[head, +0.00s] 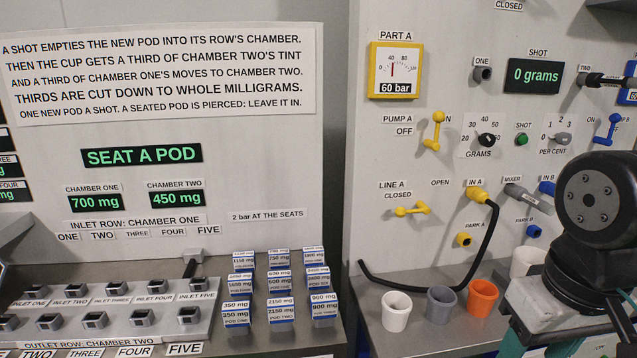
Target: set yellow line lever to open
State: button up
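The yellow line lever (412,209) is on the grey panel under the LINE A label. It lies nearly level, its left end below the word CLOSED. The word OPEN (440,182) is printed up and to its right. Nothing touches the lever. My arm fills the lower right of the head view, well right of the lever. The fingertips of my gripper do not show, so its opening is not seen.
Above are the yellow PUMP A lever (434,131) and a yellow-framed gauge (396,70) marked 60 bar. A black hose (470,268) hangs from the yellow IN A plug (478,195). White (396,310), grey (440,304) and orange (482,297) cups stand on the counter below.

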aim_at(400, 212)
jog(key=k, duration=1.3)
jog(key=z, duration=0.7)
jog(key=i, duration=1.2)
jog(key=u, duration=0.7)
jog(key=i, duration=0.55)
jog(key=u, duration=0.7)
